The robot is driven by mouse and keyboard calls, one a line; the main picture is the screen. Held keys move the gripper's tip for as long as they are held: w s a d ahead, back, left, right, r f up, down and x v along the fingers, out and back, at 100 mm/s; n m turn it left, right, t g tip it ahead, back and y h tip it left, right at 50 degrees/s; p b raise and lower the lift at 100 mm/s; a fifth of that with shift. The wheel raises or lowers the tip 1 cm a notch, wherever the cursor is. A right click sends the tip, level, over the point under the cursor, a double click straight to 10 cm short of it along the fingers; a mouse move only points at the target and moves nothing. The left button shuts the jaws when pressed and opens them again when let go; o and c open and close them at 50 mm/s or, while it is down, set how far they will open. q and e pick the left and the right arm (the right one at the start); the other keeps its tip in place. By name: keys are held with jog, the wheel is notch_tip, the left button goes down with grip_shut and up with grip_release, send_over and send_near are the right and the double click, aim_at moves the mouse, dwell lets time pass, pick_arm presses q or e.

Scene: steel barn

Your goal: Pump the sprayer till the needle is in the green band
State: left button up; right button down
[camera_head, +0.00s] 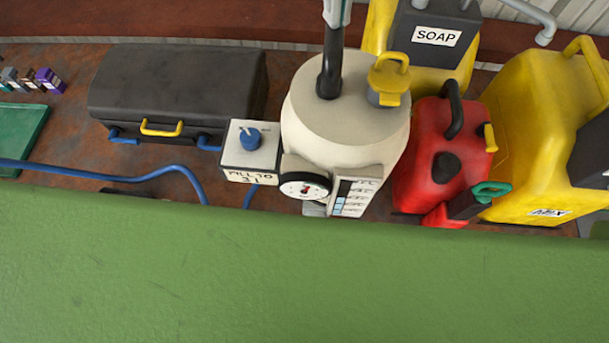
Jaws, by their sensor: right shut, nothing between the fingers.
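The sprayer (335,115) stands upright on the bench, a cream tank with a yellow cap (389,85) and a black pump post (330,68) on top. A round white gauge (304,187) faces me low on its front. Its needle is too small to read, and I cannot make out a green band. A level scale (352,196) is beside it. A pale grey piece at the top edge, above the post, appears to be my right gripper (337,12). It is shut and mostly cut off; contact with the pump cannot be told. My left gripper is not in view.
A small box with a blue knob (249,139) and a black toolbox (178,82) stand left of the sprayer. A red can (435,160), yellow jug (540,110) and soap jug (435,35) crowd the right. A blue hose (95,172) crosses the bench's left. A green surface fills the foreground.

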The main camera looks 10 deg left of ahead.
jog(key=shift+r, duration=2.75)
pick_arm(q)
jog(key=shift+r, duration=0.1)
pick_arm(e)
jog(key=shift+f+b, duration=1.2)
jog(key=shift+f, duration=1.15)
jog(key=shift+r+p, duration=1.05)
jog(key=shift+r, duration=2.5)
